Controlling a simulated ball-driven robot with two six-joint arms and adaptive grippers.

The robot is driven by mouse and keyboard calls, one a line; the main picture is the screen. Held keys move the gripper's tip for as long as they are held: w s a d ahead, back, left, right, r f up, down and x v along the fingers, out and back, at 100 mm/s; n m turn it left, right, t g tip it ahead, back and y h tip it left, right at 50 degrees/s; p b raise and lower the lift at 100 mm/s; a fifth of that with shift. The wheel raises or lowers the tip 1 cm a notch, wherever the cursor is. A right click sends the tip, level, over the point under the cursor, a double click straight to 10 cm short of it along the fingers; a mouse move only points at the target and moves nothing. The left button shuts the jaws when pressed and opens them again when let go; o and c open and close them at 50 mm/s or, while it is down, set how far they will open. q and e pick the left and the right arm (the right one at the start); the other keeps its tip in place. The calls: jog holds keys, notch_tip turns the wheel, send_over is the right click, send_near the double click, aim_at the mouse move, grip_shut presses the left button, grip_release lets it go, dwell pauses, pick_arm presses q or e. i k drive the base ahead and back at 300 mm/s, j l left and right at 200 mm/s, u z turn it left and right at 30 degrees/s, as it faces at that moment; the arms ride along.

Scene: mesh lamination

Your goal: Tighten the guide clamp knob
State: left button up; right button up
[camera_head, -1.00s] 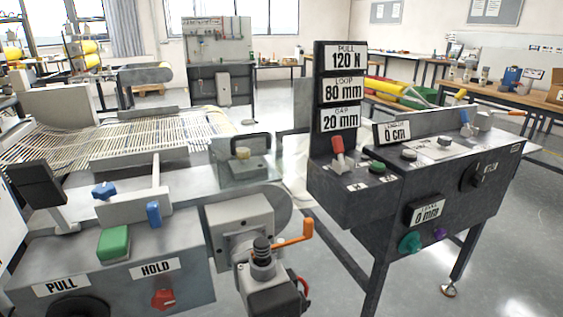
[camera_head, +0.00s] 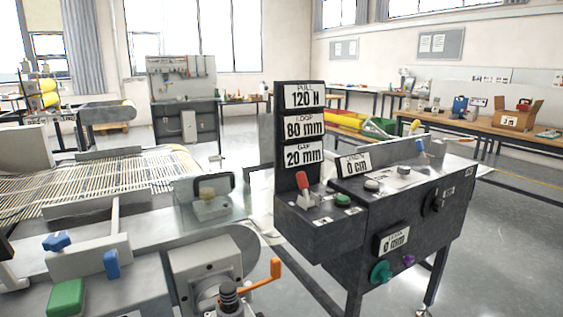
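No label marks the guide clamp knob, so I cannot tell which knob it is. On the dark control console (camera_head: 400,220), a teal knob (camera_head: 380,271) and a smaller purple knob (camera_head: 408,261) sit low on the front, with a black dial (camera_head: 432,203) further right. Neither of my grippers shows in the view.
The console has a red lever (camera_head: 302,184) and a sign post (camera_head: 303,120). A narrow gap separates the machines. Open floor (camera_head: 500,250) lies right of the console.

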aim_at(55, 242)
jog(key=u, duration=1.3)
